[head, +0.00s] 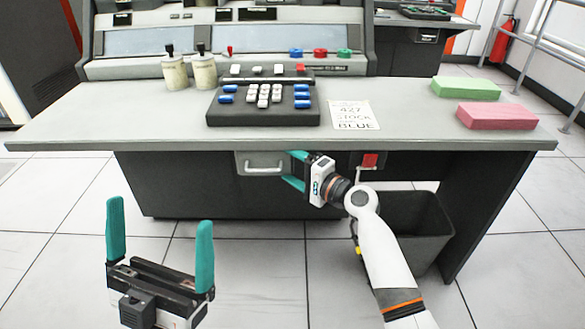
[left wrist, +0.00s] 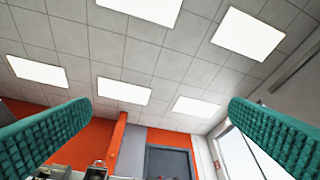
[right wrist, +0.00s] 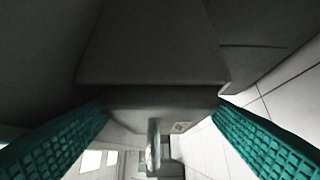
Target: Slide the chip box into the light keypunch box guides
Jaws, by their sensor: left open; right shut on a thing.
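The chip box (head: 246,166) is a dark grey box with a pale metal handle on its front, just under the front edge of the light keypunch desk (head: 150,125). My right gripper (head: 294,170) is at its right end, shut on it, one finger higher than the other. In the right wrist view the dark box (right wrist: 150,97) fills the space between the teal fingers, with the handle below. The guides are hidden under the desktop, and I cannot tell how the box sits to them. My left gripper (head: 160,240) is open and empty, fingers up, in front of the desk.
A dark open bin (head: 415,225) stands on the floor beneath the desk, behind my right arm. A red tab (head: 370,160) is at the desk underside. Keypad (head: 264,104), paper sign (head: 353,114), green block (head: 466,88) and pink block (head: 496,116) lie on top.

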